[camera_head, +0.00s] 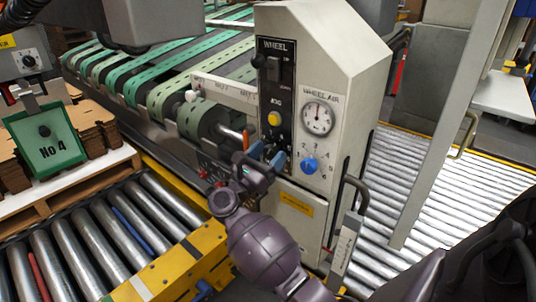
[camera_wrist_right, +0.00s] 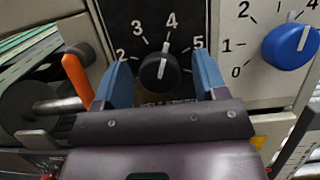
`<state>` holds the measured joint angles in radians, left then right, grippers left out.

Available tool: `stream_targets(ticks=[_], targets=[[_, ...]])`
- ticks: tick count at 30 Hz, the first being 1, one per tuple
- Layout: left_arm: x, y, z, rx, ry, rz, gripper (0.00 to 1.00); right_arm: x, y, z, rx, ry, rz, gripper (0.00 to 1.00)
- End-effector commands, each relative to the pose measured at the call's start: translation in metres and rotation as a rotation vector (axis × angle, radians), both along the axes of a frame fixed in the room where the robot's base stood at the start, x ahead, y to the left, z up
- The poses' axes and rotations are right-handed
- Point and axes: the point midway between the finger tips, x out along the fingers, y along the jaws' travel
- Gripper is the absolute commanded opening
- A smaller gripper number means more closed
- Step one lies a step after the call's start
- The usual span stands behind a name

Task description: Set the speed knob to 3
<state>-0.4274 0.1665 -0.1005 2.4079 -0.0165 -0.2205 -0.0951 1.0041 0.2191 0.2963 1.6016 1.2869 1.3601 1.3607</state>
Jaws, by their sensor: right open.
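The black knob (camera_wrist_right: 160,72) sits on a dark panel with a printed number scale, in the right wrist view. Its white pointer line is roughly upright, toward the 4. A label below it is partly covered and I cannot read it. My right gripper (camera_wrist_right: 161,80) is open, with one blue fingertip on each side of the knob; I cannot tell whether they touch it. In the head view my right gripper (camera_head: 268,155) is at the lower part of the machine's black panel (camera_head: 274,90) and hides this knob. My left gripper is not in view.
A blue knob (camera_head: 309,166) with its own number scale is just right of the gripper, below a dial gauge (camera_head: 318,117). An orange-handled lever (camera_wrist_right: 77,78) is close to the left finger. A yellow button (camera_head: 274,118) is above. Roller conveyors (camera_head: 440,200) lie right.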

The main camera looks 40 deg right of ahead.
Motion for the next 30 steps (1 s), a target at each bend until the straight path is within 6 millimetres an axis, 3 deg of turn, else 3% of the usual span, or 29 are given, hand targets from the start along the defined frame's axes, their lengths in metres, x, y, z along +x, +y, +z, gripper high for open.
stream_targets(ticks=[9,19,30], targets=[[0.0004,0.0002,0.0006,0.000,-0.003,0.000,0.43,0.0002,-0.0019,0.0009,0.001,0.000,0.000,0.66],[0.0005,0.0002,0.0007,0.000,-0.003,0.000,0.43,0.0001,-0.0017,0.0007,0.001,0.000,0.000,0.16],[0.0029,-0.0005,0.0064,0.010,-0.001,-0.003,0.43,-0.0003,-0.0014,0.0036,-0.002,0.070,-0.003,0.16]])
